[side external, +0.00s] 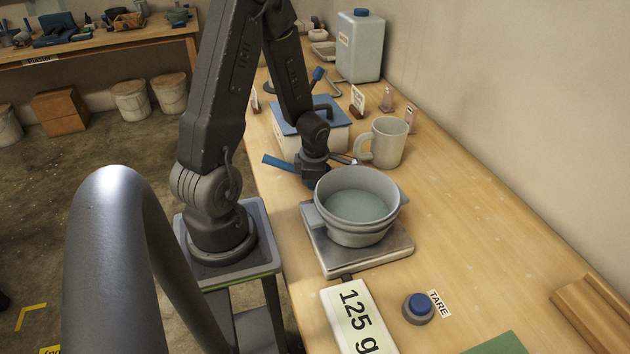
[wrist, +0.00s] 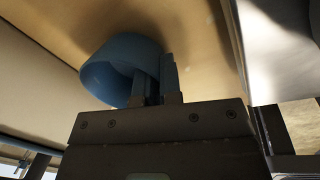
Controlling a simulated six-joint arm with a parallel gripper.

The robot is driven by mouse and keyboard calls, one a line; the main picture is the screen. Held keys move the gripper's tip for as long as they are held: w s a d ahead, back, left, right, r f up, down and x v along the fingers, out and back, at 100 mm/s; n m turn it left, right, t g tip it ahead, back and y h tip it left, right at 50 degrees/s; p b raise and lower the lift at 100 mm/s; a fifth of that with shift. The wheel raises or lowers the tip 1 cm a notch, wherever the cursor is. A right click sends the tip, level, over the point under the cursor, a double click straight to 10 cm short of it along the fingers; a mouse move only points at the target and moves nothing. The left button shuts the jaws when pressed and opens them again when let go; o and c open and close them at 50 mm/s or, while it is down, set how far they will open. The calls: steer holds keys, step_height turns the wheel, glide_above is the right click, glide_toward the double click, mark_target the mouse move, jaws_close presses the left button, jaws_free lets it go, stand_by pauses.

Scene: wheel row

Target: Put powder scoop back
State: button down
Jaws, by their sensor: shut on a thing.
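The powder scoop shows in the wrist view as a blue round cup (wrist: 112,72) beside my fingers. My gripper (wrist: 163,78) is shut on the scoop; the fingers partly cover it, and the exact contact is hard to see. In the side external view my gripper (side external: 322,174) is low, just behind and left of the grey-green bowl. A blue bar (side external: 280,163) sticks out to its left, seemingly part of the scoop. The scoop's cup is hidden there. A pale bin with a blue lid (side external: 300,112) stands behind my wrist, partly covered by the arm.
The bowl (side external: 345,232) stands on a scale (side external: 372,254); the display (side external: 357,315) reads 125 g. A mug (side external: 388,142) stands close right of my gripper. A large jug (side external: 360,48) and small cards stand farther back. A blue-topped button (side external: 418,307) is in front. The right bench is mostly clear.

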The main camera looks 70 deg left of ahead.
steer(key=shift+f, duration=0.2)
steer(key=c, duration=1.3)
jaws_free()
steer(key=shift+r, duration=0.1)
step_height(320, 180, up, 12)
steer(key=d, duration=0.2)
steer(key=s+d+r+m+t, duration=0.1)
steer(key=d+r+m, duration=0.4)
steer(key=m, duration=0.5)
steer(key=s+d+r+m+t+h, duration=0.1)
steer(key=d+r+m, duration=0.4)
steer(key=m, duration=0.6)
steer(key=s+d+r+m+t, duration=0.1)
steer(key=d+r+m+t, duration=0.2)
steer(key=d+m, duration=0.6)
steer(key=shift+s+r+m, duration=0.25)
steer(key=shift+r+m, duration=0.45)
steer(key=shift+r, duration=0.25)
